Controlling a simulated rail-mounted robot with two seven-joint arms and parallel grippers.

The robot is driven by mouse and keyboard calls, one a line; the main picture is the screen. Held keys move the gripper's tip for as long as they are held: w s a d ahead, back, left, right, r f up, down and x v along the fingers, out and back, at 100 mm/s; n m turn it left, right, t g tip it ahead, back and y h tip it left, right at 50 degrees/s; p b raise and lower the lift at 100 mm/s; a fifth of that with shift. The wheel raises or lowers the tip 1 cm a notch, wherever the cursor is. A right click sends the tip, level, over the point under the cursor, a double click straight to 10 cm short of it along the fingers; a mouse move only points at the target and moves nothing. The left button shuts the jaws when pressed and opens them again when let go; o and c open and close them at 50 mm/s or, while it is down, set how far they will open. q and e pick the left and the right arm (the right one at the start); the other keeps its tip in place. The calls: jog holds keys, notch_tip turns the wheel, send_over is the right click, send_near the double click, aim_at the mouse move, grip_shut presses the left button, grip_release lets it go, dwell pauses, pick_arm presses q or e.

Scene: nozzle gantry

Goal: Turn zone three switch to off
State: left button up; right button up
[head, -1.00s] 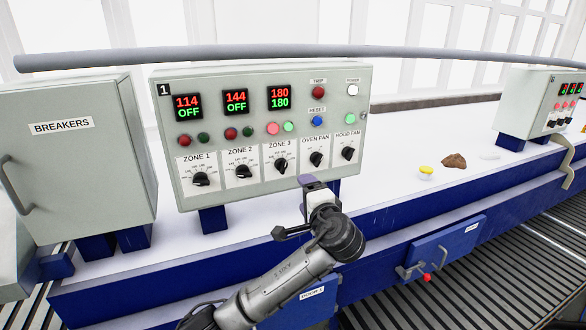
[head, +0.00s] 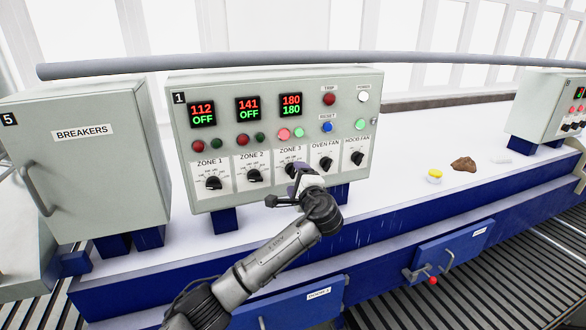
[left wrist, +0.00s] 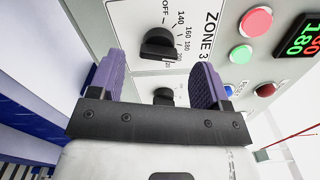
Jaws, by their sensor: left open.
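The zone 3 switch (head: 292,169) is a black rotary knob on the grey control panel (head: 180,125), partly hidden behind my gripper in the head view. In the left wrist view the zone 3 knob (left wrist: 158,45) shows clearly on its white plate, with OFF and temperature marks around it. The zone 3 display (head: 291,104) reads 180 over 180. My left gripper (head: 301,180) is in front of the knob. Its purple fingers (left wrist: 160,82) are open and empty, pointing at the panel with the knob apart from them. My right gripper is not in view.
Zone 1 (head: 213,183) and zone 2 (head: 254,175) knobs are left of zone 3; the oven fan (head: 326,164) and hood fan (head: 358,158) knobs are right. A breaker box (head: 90,170) stands at the left. Small items, including a yellow-topped one (head: 435,175), lie on the white surface.

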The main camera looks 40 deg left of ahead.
aim_at(293, 173)
pick_arm(q)
jog(key=shift+p+x, duration=0.5)
jog(key=shift+x, duration=1.3)
jog(key=shift+c, duration=0.2)
